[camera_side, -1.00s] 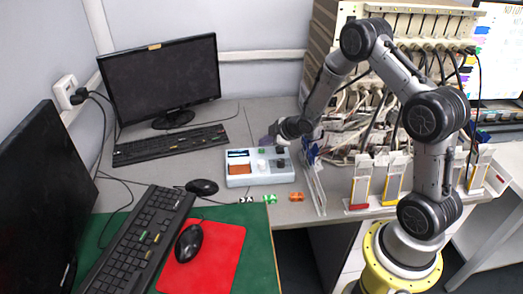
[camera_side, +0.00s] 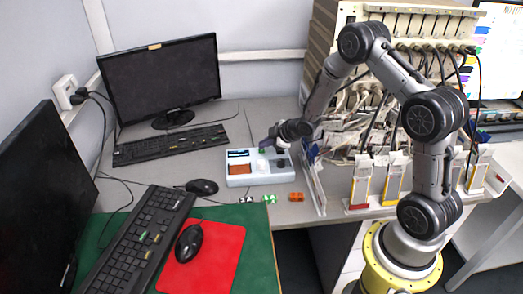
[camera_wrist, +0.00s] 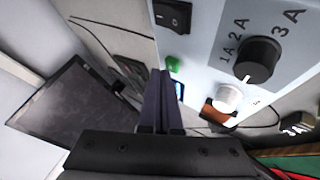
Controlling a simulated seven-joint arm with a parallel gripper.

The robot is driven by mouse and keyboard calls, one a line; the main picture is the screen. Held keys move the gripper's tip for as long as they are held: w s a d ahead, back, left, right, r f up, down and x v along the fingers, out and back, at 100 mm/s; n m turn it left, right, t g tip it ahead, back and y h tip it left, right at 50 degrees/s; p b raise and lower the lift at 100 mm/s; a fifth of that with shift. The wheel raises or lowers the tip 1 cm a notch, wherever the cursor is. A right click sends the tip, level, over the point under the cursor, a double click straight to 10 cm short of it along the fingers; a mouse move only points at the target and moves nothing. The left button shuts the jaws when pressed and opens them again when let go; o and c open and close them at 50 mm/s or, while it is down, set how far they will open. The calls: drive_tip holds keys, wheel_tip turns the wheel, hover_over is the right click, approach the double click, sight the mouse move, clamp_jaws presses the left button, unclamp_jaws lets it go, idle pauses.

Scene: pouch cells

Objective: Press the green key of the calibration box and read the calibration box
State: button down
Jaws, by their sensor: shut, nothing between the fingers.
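The pale calibration box (camera_side: 240,181) lies on the grey desk in the side view. In the wrist view its panel (camera_wrist: 210,45) fills the upper right. The green key (camera_wrist: 173,64) shows just right of my fingertips there, and as a small green spot (camera_side: 262,150) in the side view. My gripper (camera_wrist: 160,73) is shut and empty, its fingers pointing at the box; in the side view it (camera_side: 267,143) is at the box's back edge. I cannot tell whether it touches the key. The display (camera_wrist: 180,89) is partly hidden by the fingers and unreadable.
The box also carries a black dial (camera_wrist: 257,60), a white knob (camera_wrist: 228,98) and a black rocker switch (camera_wrist: 172,15). Small green (camera_side: 270,198) and orange (camera_side: 296,196) pieces lie in front. A keyboard (camera_side: 170,145) and mouse (camera_side: 202,187) are left. A crowded cable rack stands right.

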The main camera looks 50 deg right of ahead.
drive_tip(key=shift+f, duration=0.45)
idle(0.9)
drive_tip(key=shift+r, duration=0.85)
drive_tip(key=shift+r, duration=2.55)
